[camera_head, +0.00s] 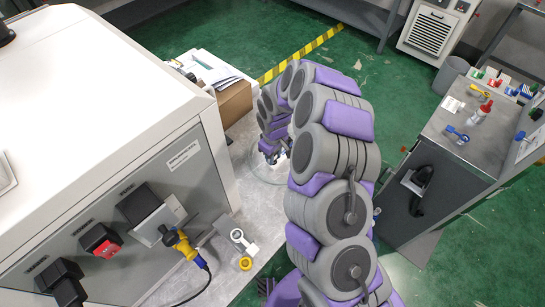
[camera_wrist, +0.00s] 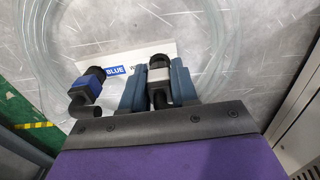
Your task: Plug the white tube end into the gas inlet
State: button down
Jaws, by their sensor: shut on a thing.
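My gripper (camera_wrist: 157,86) is shut on the white tube end (camera_wrist: 159,73), a black elbow connector with a white collar, between its two blue-grey fingers. The blue tube end (camera_wrist: 90,83) lies just left of the fingers, beside a "BLUE" label. Clear tubing (camera_wrist: 228,60) loops around both on the grey bench. In the head view my gripper (camera_head: 272,155) is low over the bench beside the machine, partly hidden by my arm. The machine's front panel (camera_head: 110,215) carries black and red sockets with labels too small to read, so I cannot tell which is the gas inlet.
A yellow plug (camera_head: 184,246) with a black cable sits at the panel. White and yellow ring-shaped parts (camera_head: 244,262) lie near it. A cardboard box (camera_head: 235,103) with papers stands behind the gripper. A grey cabinet (camera_head: 440,165) stands at right, with green floor between.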

jog(key=shift+r+p, duration=0.8)
jog(key=shift+r, duration=1.75)
jog(key=shift+r+p, duration=0.45)
jog(key=shift+r, duration=0.85)
